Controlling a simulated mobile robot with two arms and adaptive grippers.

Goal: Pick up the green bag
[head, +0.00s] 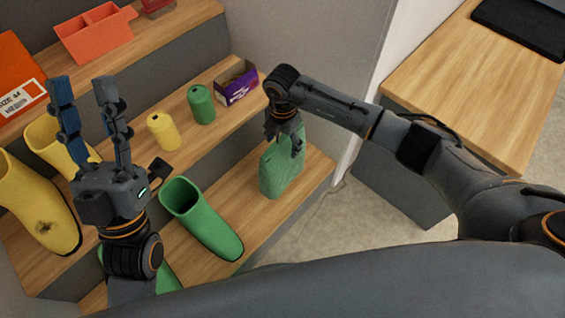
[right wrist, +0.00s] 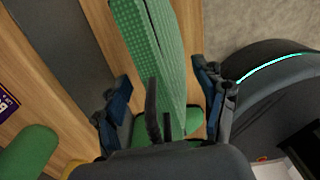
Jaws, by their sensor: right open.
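The green bag (head: 283,172) stands on the lower wooden step, near its right end. My right gripper (head: 284,142) points down over the top of the bag, with its fingers apart. In the right wrist view the green bag (right wrist: 158,45) runs between the two open fingers (right wrist: 165,100), and dark handle-like loops show near the palm. I cannot tell whether either finger touches the bag. My left gripper (head: 82,92) points up at the left, open and empty, away from the bag.
Green boots (head: 205,222) and yellow boots (head: 38,205) are on the steps to the left. A yellow can (head: 162,132), a green can (head: 201,104) and a purple box (head: 238,84) sit on the step above. A wooden table (head: 470,80) stands at the right.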

